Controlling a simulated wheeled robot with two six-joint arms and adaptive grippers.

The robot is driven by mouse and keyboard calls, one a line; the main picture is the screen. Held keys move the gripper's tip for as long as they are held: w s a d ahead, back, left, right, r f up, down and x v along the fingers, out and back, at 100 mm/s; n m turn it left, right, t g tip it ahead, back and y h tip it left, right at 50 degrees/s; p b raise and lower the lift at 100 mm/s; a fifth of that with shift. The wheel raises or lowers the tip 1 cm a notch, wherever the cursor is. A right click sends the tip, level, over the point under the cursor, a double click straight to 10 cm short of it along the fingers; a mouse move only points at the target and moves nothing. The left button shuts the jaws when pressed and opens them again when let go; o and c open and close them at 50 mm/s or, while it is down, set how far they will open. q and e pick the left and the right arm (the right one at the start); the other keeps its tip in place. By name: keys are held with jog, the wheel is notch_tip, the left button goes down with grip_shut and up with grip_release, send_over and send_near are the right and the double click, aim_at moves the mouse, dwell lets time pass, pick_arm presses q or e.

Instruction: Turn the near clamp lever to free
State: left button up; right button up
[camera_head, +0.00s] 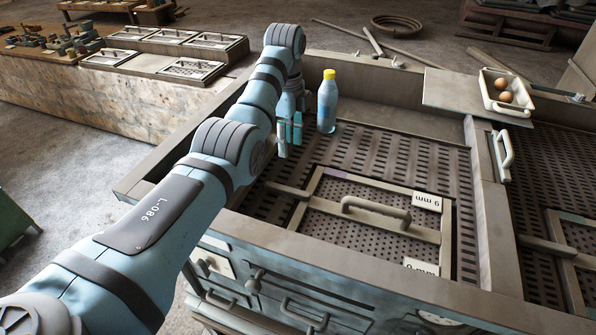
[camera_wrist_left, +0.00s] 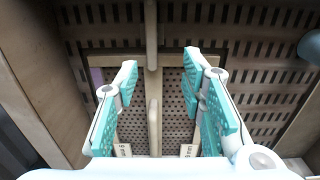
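My left gripper (camera_head: 290,136) hangs above the left part of the slotted bench top, just left of a bottle. In the left wrist view my gripper (camera_wrist_left: 161,64) is open, with empty space between its teal fingers. Beyond them a grey bar (camera_wrist_left: 151,40) and a bar handle (camera_wrist_left: 154,122) lie in line below, apart from the fingers. In the head view a framed perforated panel (camera_head: 333,187) carries the handle (camera_head: 376,211), and a short grey bar (camera_head: 287,189) reaches its left side. I cannot tell which part is the near clamp lever. My right gripper is out of view.
The blue bottle (camera_head: 327,103) with a yellow cap stands close to the gripper. A white tray (camera_head: 493,103) with eggs sits on a board at the back right. Raised rims border the bench.

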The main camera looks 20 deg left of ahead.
pick_arm(q)
send_over(288, 187)
jog(key=s, duration=0.2)
notch_tip(288, 187, down, 8)
jog(key=shift+w+f, duration=0.1)
jog(key=shift+w, duration=0.05)
jog(key=f, duration=0.4)
jog(key=shift+w, duration=0.4)
jog(key=shift+w+f, duration=0.2)
jog(key=shift+f, duration=0.25)
jog(key=shift+w+f, duration=0.2)
jog(key=shift+f, duration=0.25)
jog(key=shift+s+r, duration=0.25)
jog(key=shift+s, duration=0.05)
jog(key=shift+c, duration=0.6)
jog(key=shift+s, duration=0.1)
jog(key=c, duration=0.6)
grip_shut()
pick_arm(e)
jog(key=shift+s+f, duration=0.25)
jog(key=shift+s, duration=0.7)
